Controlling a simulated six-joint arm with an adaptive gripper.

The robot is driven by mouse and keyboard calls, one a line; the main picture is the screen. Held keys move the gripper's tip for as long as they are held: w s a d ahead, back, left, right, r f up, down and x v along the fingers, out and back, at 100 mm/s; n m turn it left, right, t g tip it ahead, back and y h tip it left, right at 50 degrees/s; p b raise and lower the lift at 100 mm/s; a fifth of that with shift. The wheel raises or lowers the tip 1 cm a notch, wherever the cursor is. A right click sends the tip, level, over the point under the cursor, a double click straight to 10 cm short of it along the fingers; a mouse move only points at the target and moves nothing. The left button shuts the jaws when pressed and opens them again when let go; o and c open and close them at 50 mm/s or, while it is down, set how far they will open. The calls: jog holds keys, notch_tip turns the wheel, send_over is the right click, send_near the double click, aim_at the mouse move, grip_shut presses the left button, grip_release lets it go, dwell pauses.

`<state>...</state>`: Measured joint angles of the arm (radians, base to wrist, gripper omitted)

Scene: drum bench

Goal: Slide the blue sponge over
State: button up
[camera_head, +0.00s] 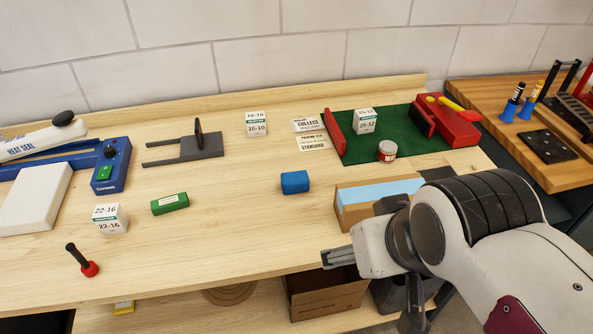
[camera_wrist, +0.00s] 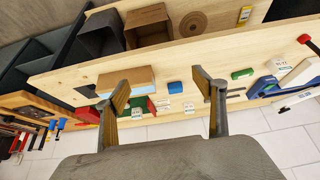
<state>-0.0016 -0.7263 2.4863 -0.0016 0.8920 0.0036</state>
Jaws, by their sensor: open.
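The blue sponge (camera_head: 295,182) is a small blue block lying on the wooden bench, near the middle of the head view. It also shows in the wrist view (camera_wrist: 175,88), in the gap between the two fingers and beyond them. My gripper (camera_head: 338,257) is at the bench's front edge in the head view, to the right of and nearer than the sponge. In the wrist view my gripper (camera_wrist: 162,95) has its fingers wide apart with nothing between the tips. It is apart from the sponge.
A green block (camera_head: 170,204) and a white box (camera_head: 110,218) stand left of the sponge. A cardboard box with a light-blue top (camera_head: 375,192) stands to its right. A green mat (camera_head: 400,140) with red parts lies behind right. Bare wood surrounds the sponge.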

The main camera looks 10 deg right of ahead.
jog(key=w, duration=0.9)
jog(key=g, duration=0.1)
send_near(295, 177)
notch_tip(295, 177, down, 2)
jog(key=shift+w+f, duration=0.35)
jog(key=shift+w, duration=0.15)
dwell(0.5)
jog(key=shift+x, duration=3.9)
jog(key=c, duration=1.1)
